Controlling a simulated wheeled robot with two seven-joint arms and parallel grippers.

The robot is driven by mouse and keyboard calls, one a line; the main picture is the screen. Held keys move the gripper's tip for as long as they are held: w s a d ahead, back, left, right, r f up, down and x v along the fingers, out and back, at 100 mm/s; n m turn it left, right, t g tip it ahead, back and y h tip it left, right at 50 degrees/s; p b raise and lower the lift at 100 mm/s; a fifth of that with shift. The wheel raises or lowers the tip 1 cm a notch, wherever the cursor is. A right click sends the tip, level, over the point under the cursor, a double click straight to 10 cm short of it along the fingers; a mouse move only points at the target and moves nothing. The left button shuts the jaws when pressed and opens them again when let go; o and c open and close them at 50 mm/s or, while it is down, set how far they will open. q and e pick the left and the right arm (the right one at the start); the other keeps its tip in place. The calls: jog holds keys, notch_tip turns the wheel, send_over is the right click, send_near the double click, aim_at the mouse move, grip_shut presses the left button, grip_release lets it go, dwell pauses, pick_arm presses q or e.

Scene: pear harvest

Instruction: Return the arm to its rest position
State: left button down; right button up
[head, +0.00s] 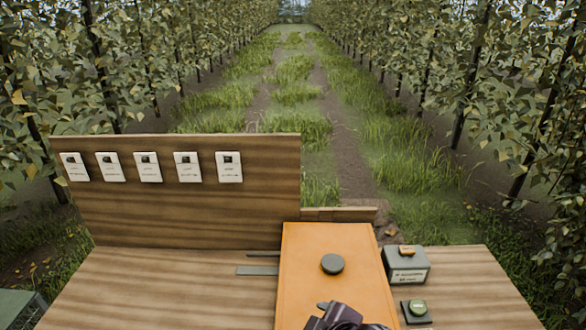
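A dark purple-grey part of one of my arms, probably my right gripper (338,318), shows at the bottom edge, over the near end of the orange panel (310,260). Most of it is cut off by the frame. Its fingers cannot be made out, so I cannot tell whether it is open or shut. No other gripper is in view. A dark round disc (332,264) sits on the orange panel, apart from the arm part. No pear can be made out.
A wooden bench (170,290) has an upright board (180,215) with several white cards. Right of the panel are a grey box (405,270) and a green button on a dark base (417,308). The bench's left part is mostly clear. Tree rows flank a grassy lane (295,95).

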jog(key=s+d+f+m+g+h, duration=0.2)
jog(key=s+d+f+m, duration=0.1)
jog(key=s+d+m, duration=0.4)
jog(key=s+d+f+m+g+h, duration=0.25)
jog(key=s+d+f+m, duration=0.2)
jog(key=d, duration=0.45)
notch_tip(320, 180, down, 34)
jog(key=s+g+b, duration=0.1)
jog(key=s+b, duration=0.2)
jog(key=b, duration=0.2)
jog(key=s+d+f+n+g+b, duration=0.1)
jog(key=s+d+f+b, duration=0.2)
jog(key=s+f, duration=1.6)
notch_tip(320, 180, down, 3)
jog(key=shift+r+b, duration=0.15)
jog(key=shift+b, duration=0.25)
